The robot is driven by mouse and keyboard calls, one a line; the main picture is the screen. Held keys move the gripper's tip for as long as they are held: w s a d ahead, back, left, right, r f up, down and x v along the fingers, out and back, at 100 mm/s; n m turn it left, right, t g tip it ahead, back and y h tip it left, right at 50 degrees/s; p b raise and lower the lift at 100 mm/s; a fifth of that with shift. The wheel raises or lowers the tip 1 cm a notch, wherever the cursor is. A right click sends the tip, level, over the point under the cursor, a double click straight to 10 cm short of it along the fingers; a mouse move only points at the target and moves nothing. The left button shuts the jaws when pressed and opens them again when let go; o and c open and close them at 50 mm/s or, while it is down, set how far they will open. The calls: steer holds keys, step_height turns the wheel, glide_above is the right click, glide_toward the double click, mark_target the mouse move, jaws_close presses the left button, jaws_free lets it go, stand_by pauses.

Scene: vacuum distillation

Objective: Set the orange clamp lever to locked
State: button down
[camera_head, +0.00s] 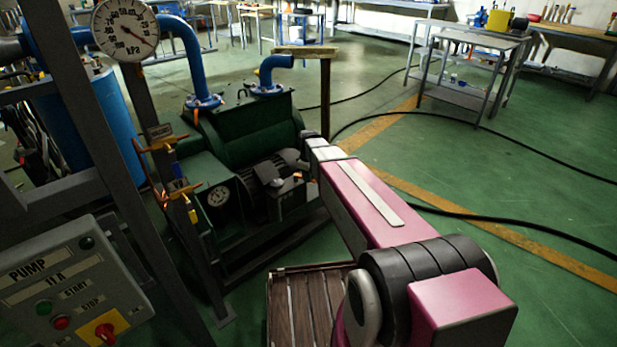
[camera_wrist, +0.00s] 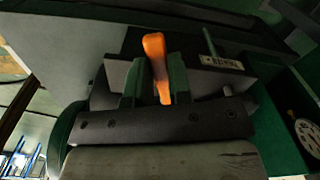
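The orange clamp lever (camera_wrist: 155,62) shows in the wrist view as a rounded handle, standing up and tilted a little to the left. My gripper (camera_wrist: 154,84) is around it, with one finger on each side. The fingers look apart, with a dark gap between the lever and the left finger; contact on the right side is unclear. In the head view my arm reaches to the green pump (camera_head: 249,132), and the lever cannot be made out clearly there.
A small label plate (camera_wrist: 222,62) is right of the lever, near a thin upright rod. A round gauge (camera_wrist: 306,135) is at the right. In the head view, the pump control box (camera_head: 70,285) and a grey frame stand left. Green floor at right is open, with black cables.

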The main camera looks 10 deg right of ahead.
steer(key=shift+w, duration=0.1)
steer(key=w+n, duration=0.1)
steer(key=n, duration=0.2)
steer(key=w+n, duration=0.2)
steer(key=n, duration=0.2)
steer(key=w+d+n, duration=0.1)
steer(key=w+n, duration=0.1)
steer(key=n, duration=0.1)
steer(key=shift+w+n, duration=0.2)
steer(key=shift+n, duration=0.1)
steer(key=shift+w+a+n, duration=0.25)
steer(key=shift+w+n, duration=0.15)
steer(key=shift+n, duration=0.45)
steer(key=shift+w+a+n, duration=0.2)
steer(key=shift+w+n, duration=0.15)
steer(key=shift+n, duration=0.5)
steer(key=c, duration=1)
jaws_free()
steer(key=shift+c, duration=0.2)
